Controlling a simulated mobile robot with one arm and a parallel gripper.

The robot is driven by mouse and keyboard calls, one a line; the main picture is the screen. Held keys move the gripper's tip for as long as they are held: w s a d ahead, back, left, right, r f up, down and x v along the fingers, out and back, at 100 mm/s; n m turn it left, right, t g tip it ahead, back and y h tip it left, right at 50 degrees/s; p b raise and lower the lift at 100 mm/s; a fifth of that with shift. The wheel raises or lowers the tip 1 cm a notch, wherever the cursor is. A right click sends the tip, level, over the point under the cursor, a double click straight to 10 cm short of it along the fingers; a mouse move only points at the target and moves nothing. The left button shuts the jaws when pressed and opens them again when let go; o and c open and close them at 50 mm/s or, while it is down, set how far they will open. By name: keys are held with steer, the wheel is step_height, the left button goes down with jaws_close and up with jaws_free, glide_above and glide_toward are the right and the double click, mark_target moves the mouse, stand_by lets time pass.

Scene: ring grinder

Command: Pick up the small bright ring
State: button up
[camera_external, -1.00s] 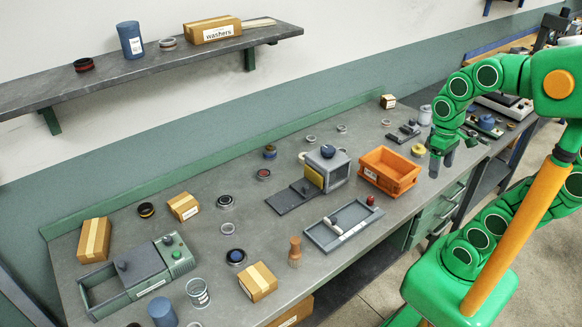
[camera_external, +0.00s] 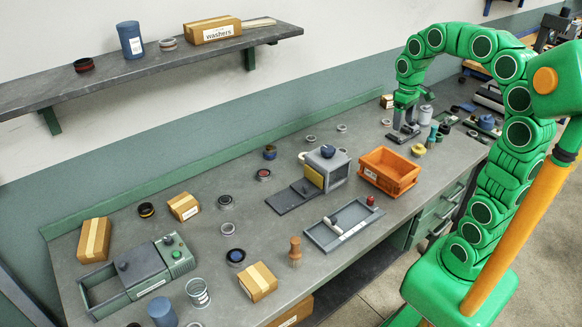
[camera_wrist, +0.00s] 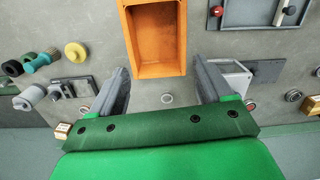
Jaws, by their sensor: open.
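A small bright ring (camera_wrist: 167,98) lies flat on the bench in the wrist view, between my fingers as seen from above and beyond the bin's end. In the external view, small pale rings lie along the back of the bench: one at the middle (camera_external: 342,128), one to its left (camera_external: 310,138) and one to the right (camera_external: 386,122), beside my gripper. I cannot tell for certain which of them the wrist view shows. My gripper (camera_external: 405,127) points down over the back right of the bench. Its jaws (camera_wrist: 161,78) are apart and empty.
An orange bin (camera_external: 372,176) stands in front of my gripper. A grey box (camera_external: 337,178) stands left of it. A dark-based fixture (camera_wrist: 72,86), a yellow round part (camera_wrist: 75,52) and a grey cylinder (camera_external: 425,115) crowd the right. Bench around the bright ring is clear.

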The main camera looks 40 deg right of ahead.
steer(key=shift+w+d+f, duration=2)
steer(key=shift+w+d, duration=4.95)
steer(key=shift+d, duration=0.5)
steer(key=shift+t, duration=0.4)
step_height(320, 180, down, 23)
steer(key=shift+r, duration=0.1)
steer(key=c, duration=1.2)
steer(key=shift+o, duration=0.2)
steer(key=shift+r, duration=0.1)
